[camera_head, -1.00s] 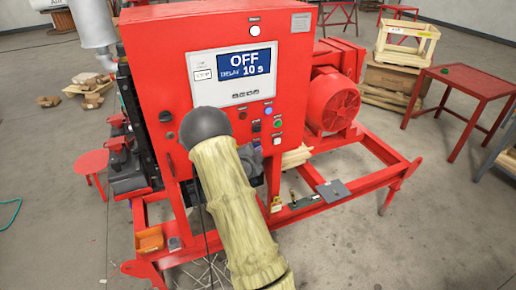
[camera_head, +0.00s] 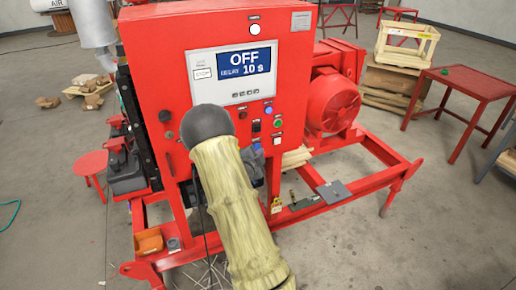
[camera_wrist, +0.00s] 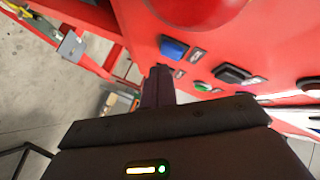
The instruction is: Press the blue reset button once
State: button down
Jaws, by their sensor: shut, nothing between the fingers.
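The blue reset button (camera_wrist: 173,47) is on the red panel, just above and right of my fingertips in the wrist view. In the head view my arm hides most of the gripper.
A black switch (camera_wrist: 232,74) and a green button (camera_wrist: 203,87) sit near the blue button. The red cabinet (camera_head: 160,60) carries a display (camera_head: 247,62) reading OFF, DELAY 10 s. A red motor (camera_head: 331,100) and frame rails (camera_head: 375,180) lie to its right.

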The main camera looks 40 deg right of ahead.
jog(key=s+b, duration=0.1)
jog(key=s, duration=0.1)
jog(key=s+a+b, duration=0.1)
jog(key=s, duration=0.2)
jog(key=shift+a+b, duration=0.1)
jog(key=shift+b, duration=0.25)
jog(key=shift+w, duration=0.1)
dwell(0.6)
jog(key=s+a+n+y, duration=0.3)
jog(key=a+n+y, duration=0.8)
jog(key=a, duration=1)
jog(key=s+a+r+n+g+y, duration=0.1)
jog(key=s+a+n+g, duration=0.1)
jog(key=s+a+n, duration=0.3)
jog(key=s+a+r+n+g+y, duration=0.1)
jog(key=s+a+n+g, duration=0.2)
jog(key=s, duration=0.7)
jog(key=a+n, duration=0.2)
jog(key=n, duration=0.2)
jog(key=shift+s+a+g, duration=0.3)
jog(key=shift+a, duration=0.1)
